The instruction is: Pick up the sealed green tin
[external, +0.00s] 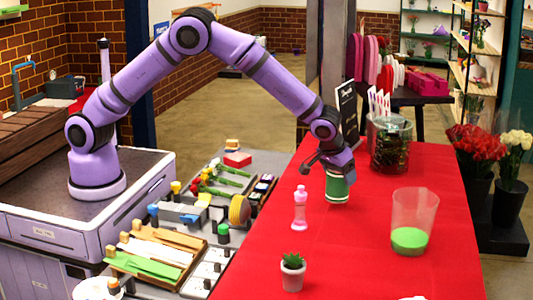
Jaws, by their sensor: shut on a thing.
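My wrist hides the top of the tin and most of the fingers.
A pink bottle (300,209) stands close on the left. A clear vessel with green contents (411,222) is on the right, a glass jar (390,148) behind. A potted succulent (292,271) is at the front. The red table (345,262) is clear between them.

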